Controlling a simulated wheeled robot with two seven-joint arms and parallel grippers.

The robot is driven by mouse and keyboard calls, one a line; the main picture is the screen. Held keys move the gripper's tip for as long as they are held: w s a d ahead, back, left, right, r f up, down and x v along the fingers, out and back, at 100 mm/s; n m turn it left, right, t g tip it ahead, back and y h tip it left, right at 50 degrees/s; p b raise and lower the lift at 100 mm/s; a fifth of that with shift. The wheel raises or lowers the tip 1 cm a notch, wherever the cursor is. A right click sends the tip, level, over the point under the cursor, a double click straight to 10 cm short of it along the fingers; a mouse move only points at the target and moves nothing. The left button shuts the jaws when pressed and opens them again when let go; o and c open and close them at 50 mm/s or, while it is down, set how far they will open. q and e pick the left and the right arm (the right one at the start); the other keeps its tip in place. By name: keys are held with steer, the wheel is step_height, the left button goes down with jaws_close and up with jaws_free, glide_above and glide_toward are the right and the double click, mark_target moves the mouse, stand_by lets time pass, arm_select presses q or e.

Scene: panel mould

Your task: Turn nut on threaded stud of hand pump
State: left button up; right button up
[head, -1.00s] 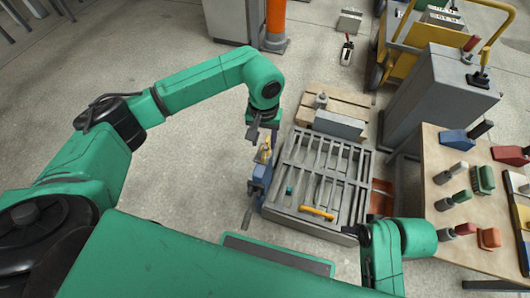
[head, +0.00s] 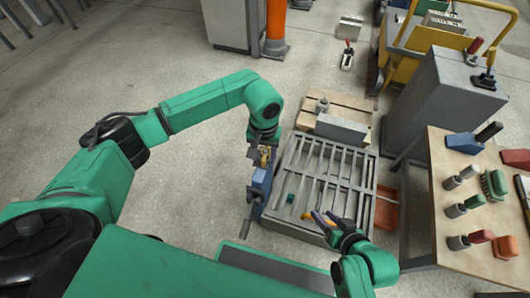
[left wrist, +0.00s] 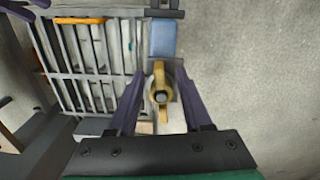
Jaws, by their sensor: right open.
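The hand pump (head: 261,180) is a blue body on the left side of the grey mould. Its blue part also shows in the left wrist view (left wrist: 163,40). The brass-coloured winged nut (left wrist: 160,92) sits around the round grey end of the stud (left wrist: 161,97). My left gripper (left wrist: 161,90) is open, with one dark finger on each side of the nut; I cannot tell whether they touch it. In the head view the left gripper (head: 262,155) is above the pump and partly hides the nut. My right gripper (head: 329,219) is open above the front of the mould.
The grey slatted mould (head: 283,206) holds a small teal piece (head: 290,198). A wooden table (head: 440,228) with hand tools is at right. The floor left of the pump is clear.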

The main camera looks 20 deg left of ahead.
arm_select(q)
jaws_close()
steer(key=n, duration=0.3)
steer(key=shift+w+d, duration=0.15)
steer(key=shift+d, duration=0.2)
steer(key=shift+r+n, duration=0.1)
steer(key=shift+n, duration=0.2)
steer(key=n, duration=0.4)
steer(key=shift+w+d, duration=0.3)
steer(key=n, duration=0.2)
steer(key=shift+w+d+n, duration=0.2)
steer(key=shift+w+n, duration=0.05)
steer(key=shift+n, duration=0.15)
